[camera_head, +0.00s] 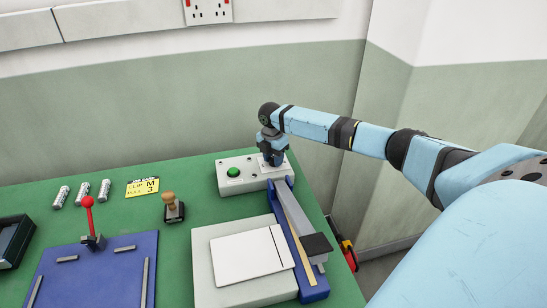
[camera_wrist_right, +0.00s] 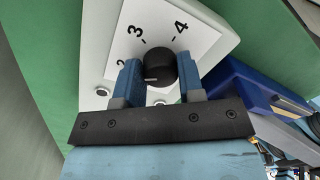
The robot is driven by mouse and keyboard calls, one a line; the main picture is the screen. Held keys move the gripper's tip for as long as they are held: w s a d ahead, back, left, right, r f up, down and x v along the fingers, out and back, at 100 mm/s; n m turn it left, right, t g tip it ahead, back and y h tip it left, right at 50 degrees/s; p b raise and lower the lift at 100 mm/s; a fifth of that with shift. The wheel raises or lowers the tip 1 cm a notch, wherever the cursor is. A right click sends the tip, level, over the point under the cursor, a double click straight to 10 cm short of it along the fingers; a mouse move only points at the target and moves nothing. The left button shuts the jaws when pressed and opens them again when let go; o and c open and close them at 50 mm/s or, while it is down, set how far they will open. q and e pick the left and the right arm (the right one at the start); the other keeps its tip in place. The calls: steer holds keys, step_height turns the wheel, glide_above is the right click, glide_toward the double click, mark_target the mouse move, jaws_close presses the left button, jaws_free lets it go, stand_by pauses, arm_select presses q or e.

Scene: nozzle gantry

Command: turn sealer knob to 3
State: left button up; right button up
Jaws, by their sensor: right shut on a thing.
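The sealer knob (camera_wrist_right: 160,66) is a round black dial on a white scale plate (camera_wrist_right: 193,45) with printed numbers 2, 3 and 4 showing. Its short white mark lies on the lower left side, towards the left finger, not at the 3. My right gripper (camera_wrist_right: 160,82) is shut on the knob, one blue finger on each side. In the head view the right gripper (camera_head: 273,157) points down onto the grey control box (camera_head: 236,187) and hides the knob. The box carries a green button (camera_head: 233,172). My left gripper is not in view.
A blue sealer arm (camera_head: 287,215) and a pale platform (camera_head: 207,265) stand in front of the box. The wall is behind.

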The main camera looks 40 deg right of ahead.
steer(key=shift+r+m+p, duration=0.2)
steer(key=shift+m+p, duration=0.2)
steer(key=shift+p, duration=0.15)
steer(key=m+p, duration=0.5)
steer(key=p, duration=0.1)
steer(key=shift+m+y, duration=0.3)
steer(key=shift+m, duration=0.1)
steer(key=shift+d+m+p, duration=0.1)
steer(key=shift+m+p, duration=1.05)
steer(key=shift+m, duration=0.05)
steer(key=shift+f+m+p, duration=0.15)
steer(key=shift+m+p, duration=0.6)
steer(key=shift+m, duration=0.45)
steer(key=o, duration=0.9)
steer(key=shift+s, duration=0.1)
